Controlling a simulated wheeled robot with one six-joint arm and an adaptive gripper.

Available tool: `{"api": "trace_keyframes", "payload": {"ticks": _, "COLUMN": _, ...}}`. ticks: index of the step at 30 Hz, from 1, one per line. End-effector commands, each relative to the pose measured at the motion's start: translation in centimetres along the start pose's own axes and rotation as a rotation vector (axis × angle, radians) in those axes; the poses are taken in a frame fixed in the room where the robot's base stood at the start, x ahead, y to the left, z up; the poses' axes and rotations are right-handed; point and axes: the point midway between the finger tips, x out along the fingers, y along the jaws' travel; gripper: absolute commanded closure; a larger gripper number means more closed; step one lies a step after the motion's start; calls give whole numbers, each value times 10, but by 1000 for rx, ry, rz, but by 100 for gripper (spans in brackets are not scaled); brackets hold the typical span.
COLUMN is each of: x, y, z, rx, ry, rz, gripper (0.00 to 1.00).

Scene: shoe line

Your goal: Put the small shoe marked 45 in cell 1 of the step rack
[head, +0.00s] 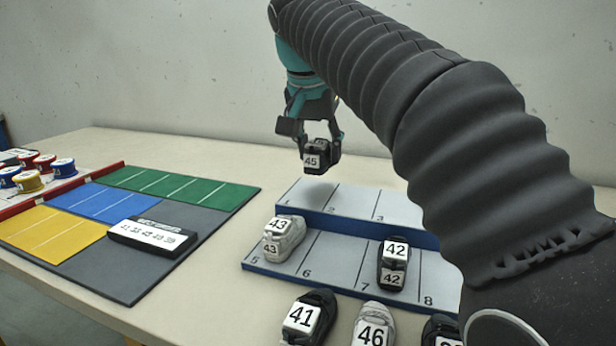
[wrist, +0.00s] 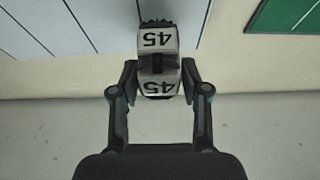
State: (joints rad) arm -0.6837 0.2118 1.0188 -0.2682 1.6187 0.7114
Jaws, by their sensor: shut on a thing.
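The small dark shoe marked 45 (head: 317,158) is held in the air in the head view. It also shows in the wrist view (wrist: 159,66), with two 45 labels upside down. My gripper (head: 312,145) is shut on it, one finger on each side. The step rack (head: 330,229) has a raised back row and a lower front row. The shoe is above the rack's back left end, near cell 1 (head: 302,196), and apart from the surface. Cell 1 looks empty. My arm hides the rack's right end.
A shoe marked 43 (head: 284,238) stands in cell 5 and one marked 42 (head: 393,263) in cell 7. Shoes marked 41 (head: 308,315) and 46 (head: 373,326) stand in front. A coloured mat (head: 215,215) with a labelled black block (head: 153,236) lies left.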

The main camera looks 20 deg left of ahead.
Motion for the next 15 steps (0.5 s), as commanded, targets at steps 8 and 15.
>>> {"api": "trace_keyframes", "payload": {"ticks": 8, "x": 14, "y": -18, "z": 9, "rx": 0, "ry": 1, "rz": 1, "gripper": 95}}
{"api": "trace_keyframes", "payload": {"ticks": 15, "x": 42, "y": -18, "z": 21, "rx": 0, "ry": 1, "rz": 1, "gripper": 95}}
